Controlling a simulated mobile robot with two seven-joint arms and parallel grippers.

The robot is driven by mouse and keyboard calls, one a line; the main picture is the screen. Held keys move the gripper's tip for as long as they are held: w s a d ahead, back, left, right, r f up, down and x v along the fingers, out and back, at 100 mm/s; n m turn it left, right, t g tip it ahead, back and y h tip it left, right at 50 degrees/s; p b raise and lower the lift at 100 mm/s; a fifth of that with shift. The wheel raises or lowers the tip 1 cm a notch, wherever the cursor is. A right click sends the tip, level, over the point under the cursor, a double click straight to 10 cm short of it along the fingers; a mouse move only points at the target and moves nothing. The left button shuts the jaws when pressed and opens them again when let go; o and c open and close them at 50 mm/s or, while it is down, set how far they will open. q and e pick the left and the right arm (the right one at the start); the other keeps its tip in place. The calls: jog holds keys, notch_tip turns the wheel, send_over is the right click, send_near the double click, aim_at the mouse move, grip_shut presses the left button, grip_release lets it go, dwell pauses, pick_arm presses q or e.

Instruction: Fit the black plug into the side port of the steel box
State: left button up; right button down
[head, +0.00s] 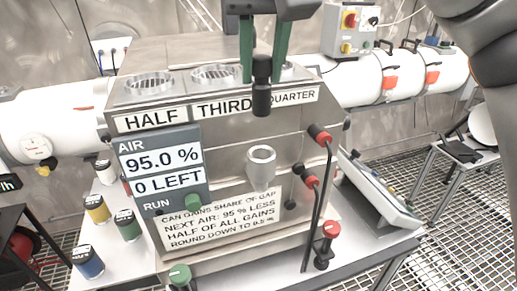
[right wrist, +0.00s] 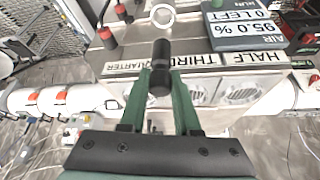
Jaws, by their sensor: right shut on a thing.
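The steel box (head: 225,150) fills the middle of the head view, with round grilles on top labelled HALF, THIRD and QUARTER. A pale round tube-like port (head: 261,167) sticks out from its near face; its ring also shows at the top of the right wrist view (right wrist: 162,14). My right gripper (head: 263,62) points down with green fingers, shut on the black plug (head: 261,97). The plug hangs upright in front of the QUARTER label, above the port and apart from it. In the right wrist view the plug (right wrist: 160,62) sits between the fingertips. My left gripper is out of view.
Black rods with red ends (head: 320,135) stand right of the port. A screen reading 95.0 % (head: 160,155) is on the box's left. Several coloured cans (head: 128,226) stand at left. White pipes (head: 60,115) run behind. A sloped panel (head: 375,190) lies at right.

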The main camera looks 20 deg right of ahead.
aim_at(263, 98)
jog(key=f, duration=0.3)
jog(key=f+b, duration=0.1)
jog(key=f, duration=0.1)
jog(key=shift+s+f, duration=0.25)
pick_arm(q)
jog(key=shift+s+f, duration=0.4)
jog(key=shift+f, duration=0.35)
pick_arm(e)
jog(key=shift+f, duration=2.1)
jog(key=shift+f, duration=0.2)
jog(key=c, duration=0.6)
grip_release()
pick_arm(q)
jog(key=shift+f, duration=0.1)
pick_arm(e)
jog(key=shift+r, duration=0.15)
